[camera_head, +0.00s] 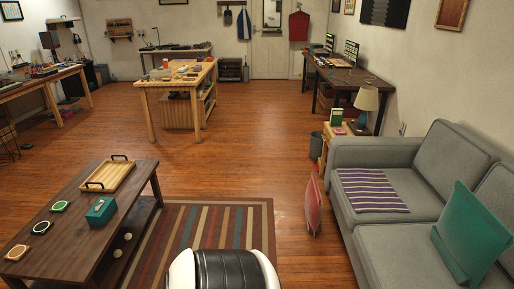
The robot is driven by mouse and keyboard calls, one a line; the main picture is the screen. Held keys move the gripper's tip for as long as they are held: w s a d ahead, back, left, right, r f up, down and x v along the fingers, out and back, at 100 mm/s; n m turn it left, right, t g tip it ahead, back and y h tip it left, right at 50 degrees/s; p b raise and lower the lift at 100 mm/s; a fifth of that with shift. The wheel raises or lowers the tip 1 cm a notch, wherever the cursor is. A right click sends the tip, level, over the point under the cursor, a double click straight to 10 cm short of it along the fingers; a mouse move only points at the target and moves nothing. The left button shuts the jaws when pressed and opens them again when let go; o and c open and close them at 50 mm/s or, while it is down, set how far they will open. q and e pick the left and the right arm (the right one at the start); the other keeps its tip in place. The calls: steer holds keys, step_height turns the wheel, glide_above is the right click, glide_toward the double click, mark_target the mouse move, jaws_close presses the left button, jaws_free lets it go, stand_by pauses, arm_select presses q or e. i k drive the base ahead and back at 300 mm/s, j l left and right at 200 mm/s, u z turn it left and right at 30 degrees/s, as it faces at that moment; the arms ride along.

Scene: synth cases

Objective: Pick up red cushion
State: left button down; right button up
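Neither of my grippers shows in the head view. A white and black rounded part at the bottom centre looks like my own body.
A grey sofa (400,160) with a teal cushion (472,238) and striped cloth (371,190) fills the right. A dark coffee table (75,215) stands left on a striped rug (262,222). A bin (316,145) stands behind the cushion. Floor left of the cushion is clear.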

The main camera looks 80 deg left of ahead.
mark_target(313, 205)
steer(key=u, duration=1.95)
steer(key=i+j, duration=0.1)
steer(key=i, duration=0.3)
steer(key=i+j+z, duration=0.15)
steer(key=i, duration=0.3)
steer(key=i+j, duration=0.15)
steer(key=i, duration=0.25)
steer(key=i+j+z, duration=0.1)
steer(key=i, duration=0.3)
